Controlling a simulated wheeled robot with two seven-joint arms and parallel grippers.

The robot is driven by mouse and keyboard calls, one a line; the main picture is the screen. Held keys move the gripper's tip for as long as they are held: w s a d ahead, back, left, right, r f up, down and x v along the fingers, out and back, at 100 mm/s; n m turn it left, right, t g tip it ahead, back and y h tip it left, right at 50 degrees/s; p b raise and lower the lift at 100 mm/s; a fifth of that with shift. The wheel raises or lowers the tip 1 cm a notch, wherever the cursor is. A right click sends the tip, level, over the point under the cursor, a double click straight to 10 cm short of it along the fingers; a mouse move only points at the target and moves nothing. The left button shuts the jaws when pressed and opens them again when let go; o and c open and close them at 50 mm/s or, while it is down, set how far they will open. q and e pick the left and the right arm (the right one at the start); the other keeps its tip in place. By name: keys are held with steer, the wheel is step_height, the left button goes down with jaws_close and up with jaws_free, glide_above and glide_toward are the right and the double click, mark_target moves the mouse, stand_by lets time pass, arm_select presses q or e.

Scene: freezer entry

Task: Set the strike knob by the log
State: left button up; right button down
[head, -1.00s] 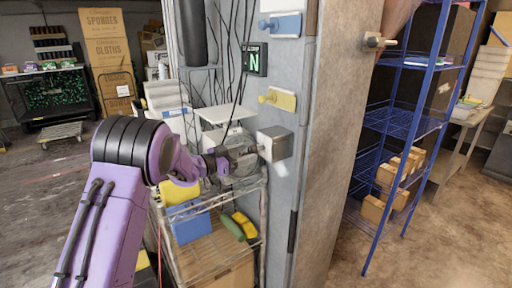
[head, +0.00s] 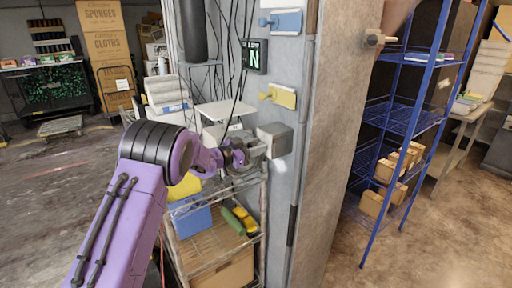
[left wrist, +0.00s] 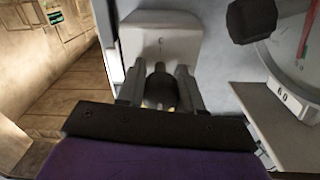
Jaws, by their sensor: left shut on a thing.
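A grey metal box (head: 277,139) is fixed to the grey wall panel near the middle of the head view. It also shows in the left wrist view (left wrist: 160,38), with a small mark on its face and a dark rounded knob (left wrist: 160,90) in front. My left gripper (head: 257,152) reaches the box from the left. In the wrist view its two fingers (left wrist: 159,88) stand on either side of the knob, shut on it. The fingers hide part of the knob, and I cannot read its setting. I cannot pick out the log with certainty. My right gripper is out of view.
A yellow plate with a knob (head: 283,96) and a blue plate with a knob (head: 284,22) sit above the box. A lit N sign (head: 254,56) hangs beside them. A wire shelf cart (head: 215,262) stands below my arm. Blue racks (head: 400,118) stand right.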

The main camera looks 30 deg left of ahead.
arm_select(q)
steer(key=shift+f+m+b, duration=0.25)
steer(key=shift+m+b, duration=0.35)
steer(key=shift+b, duration=0.2)
steer(key=m+b, duration=1.3)
steer(key=b, duration=0.4)
steer(key=shift+f+m, duration=0.15)
steer(key=shift+m, duration=0.25)
steer(key=shift+r+m+b, duration=0.25)
steer(key=shift+m+b, duration=1.15)
steer(key=shift+b, duration=0.2)
steer(key=o, duration=1)
steer(key=shift+o, duration=0.2)
steer(key=shift+r, duration=0.1)
